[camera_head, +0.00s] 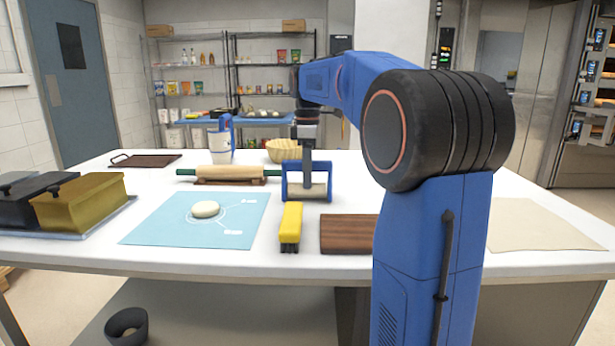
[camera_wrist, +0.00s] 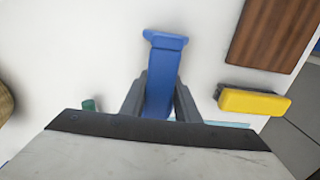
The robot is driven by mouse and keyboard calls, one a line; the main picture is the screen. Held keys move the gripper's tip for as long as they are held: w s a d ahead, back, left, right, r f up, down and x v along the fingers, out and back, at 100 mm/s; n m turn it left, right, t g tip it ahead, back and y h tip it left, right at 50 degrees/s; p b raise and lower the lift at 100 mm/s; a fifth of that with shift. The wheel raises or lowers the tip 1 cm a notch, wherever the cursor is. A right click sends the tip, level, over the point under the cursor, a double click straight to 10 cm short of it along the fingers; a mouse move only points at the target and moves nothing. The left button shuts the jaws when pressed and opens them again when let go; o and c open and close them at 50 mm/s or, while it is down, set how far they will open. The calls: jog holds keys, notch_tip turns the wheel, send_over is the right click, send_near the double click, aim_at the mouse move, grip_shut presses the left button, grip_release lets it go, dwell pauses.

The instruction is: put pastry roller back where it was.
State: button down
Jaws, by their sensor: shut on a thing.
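The pastry roller has a blue frame (camera_head: 284,184) and a pale cylinder (camera_head: 305,190). It is low over the white table (camera_head: 350,175), behind the yellow brush. I cannot tell whether it touches the table. My gripper (camera_head: 307,165) points down from above and is shut on the pastry roller. In the wrist view, the blue part of the roller (camera_wrist: 164,65) runs between the two dark fingers of my gripper (camera_wrist: 160,103). The roller's cylinder is hidden in that view.
A yellow brush (camera_head: 291,224) and a dark wooden board (camera_head: 345,234) lie in front. The blue mat (camera_head: 155,228) with dough is at left. Behind are a green-handled rolling pin (camera_head: 228,173), a jug (camera_head: 220,146) and a basket (camera_head: 285,151). A beige cloth (camera_head: 540,226) lies right.

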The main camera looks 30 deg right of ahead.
jog(key=shift+f, duration=0.1)
jog(key=c, duration=1.4)
grip_release()
jog(key=shift+o, duration=0.2)
notch_tip(320, 180, up, 12)
jog(key=shift+w+d+r, duration=0.1)
jog(key=shift+w, duration=0.05)
